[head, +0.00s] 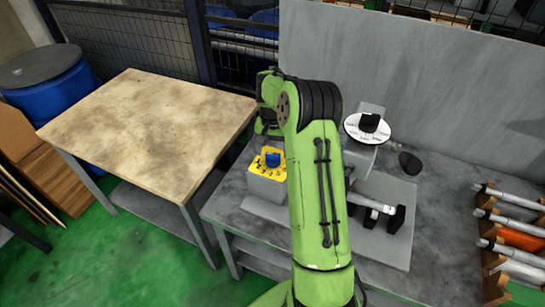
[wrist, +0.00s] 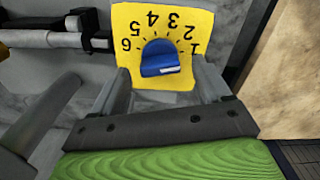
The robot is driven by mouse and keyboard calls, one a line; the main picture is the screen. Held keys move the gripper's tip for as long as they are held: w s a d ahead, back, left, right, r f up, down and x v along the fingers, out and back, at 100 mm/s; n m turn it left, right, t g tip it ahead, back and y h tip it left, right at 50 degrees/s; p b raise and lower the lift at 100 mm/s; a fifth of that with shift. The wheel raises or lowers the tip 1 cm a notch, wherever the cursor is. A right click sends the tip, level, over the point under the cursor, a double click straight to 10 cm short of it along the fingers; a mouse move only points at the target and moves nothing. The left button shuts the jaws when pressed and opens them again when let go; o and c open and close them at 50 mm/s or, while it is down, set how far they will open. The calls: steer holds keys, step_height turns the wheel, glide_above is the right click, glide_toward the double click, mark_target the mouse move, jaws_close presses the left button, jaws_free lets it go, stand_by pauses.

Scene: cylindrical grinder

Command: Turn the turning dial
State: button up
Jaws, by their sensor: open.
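The turning dial is a blue knob (wrist: 160,60) on a yellow panel (wrist: 128,28) numbered 1 to 6; the numbers look upside down in the wrist view. In the head view the blue knob (head: 272,159) and yellow panel (head: 257,168) sit on a grey box left of my arm. My gripper (wrist: 161,72) is open, with one finger on each side of the knob in the wrist view. I cannot tell whether the fingers touch the knob or panel. In the head view my arm hides part of the box, and the fingers are not clear.
The grey grinder (head: 385,222) stands on the grey table (head: 455,235), with a white disc (head: 353,126) carrying a black knob. A rack with metal shafts (head: 512,227) is at the right. A wooden-topped table (head: 150,125) stands left, beside a blue barrel (head: 55,95).

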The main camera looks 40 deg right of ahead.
mark_target(273, 154)
steer(key=shift+f, duration=1.6)
steer(key=shift+c, duration=0.4)
steer(key=c, duration=0.9)
steer(key=shift+n, duration=0.3)
steer(key=n, duration=0.5)
steer(key=shift+p, duration=0.3)
steer(key=n, duration=0.6)
steer(key=shift+n, duration=0.3)
steer(key=shift+c, duration=0.2)
